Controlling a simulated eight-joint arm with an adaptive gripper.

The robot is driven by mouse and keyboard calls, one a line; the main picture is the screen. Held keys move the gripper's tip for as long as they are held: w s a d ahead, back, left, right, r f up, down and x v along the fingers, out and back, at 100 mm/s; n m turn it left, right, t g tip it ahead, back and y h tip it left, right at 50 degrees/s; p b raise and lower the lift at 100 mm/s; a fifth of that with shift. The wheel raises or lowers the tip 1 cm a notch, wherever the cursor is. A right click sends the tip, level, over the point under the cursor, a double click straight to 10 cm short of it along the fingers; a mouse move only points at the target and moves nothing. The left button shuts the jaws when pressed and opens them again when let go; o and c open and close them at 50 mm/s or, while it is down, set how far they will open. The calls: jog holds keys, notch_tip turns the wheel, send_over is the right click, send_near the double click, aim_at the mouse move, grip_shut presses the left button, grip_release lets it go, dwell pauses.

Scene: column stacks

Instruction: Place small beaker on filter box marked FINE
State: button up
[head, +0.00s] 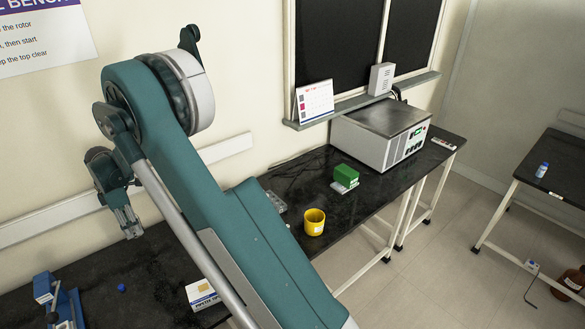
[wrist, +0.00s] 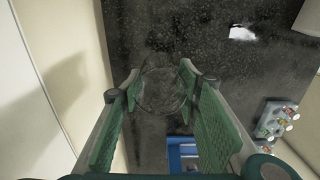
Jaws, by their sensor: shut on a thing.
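My gripper (head: 131,228) hangs at the left, close to the wall and above the black bench. In the wrist view my gripper (wrist: 160,90) has its green-padded fingers on both sides of a small clear beaker (wrist: 160,92), seen as a faint round rim, and it is shut on it. The beaker is too faint to make out surely in the head view. I can read no FINE mark in either view.
A yellow cup (head: 314,222), a white and yellow box (head: 202,294) and a blue device (head: 62,302) stand on the bench. A grey machine (head: 380,135) stands at the far end. The wall is close at left.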

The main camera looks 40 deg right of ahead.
jog(key=w+d+r+m+p, duration=0.1)
jog(key=d+r+m+p, duration=0.15)
jog(key=d, duration=2.25)
jog(key=w+d+r+m+p, duration=0.15)
jog(key=d+m, duration=0.25)
jog(key=d, duration=2.1)
notch_tip(320, 180, up, 6)
jog(key=m+p, duration=0.2)
jog(key=m, duration=0.5)
send_over(346, 170)
jog(key=shift+f, duration=0.2)
jog(key=shift+f, duration=0.1)
jog(key=shift+w+f, duration=0.1)
jog(key=shift+f, duration=2.95)
jog(key=shift+f, duration=1.85)
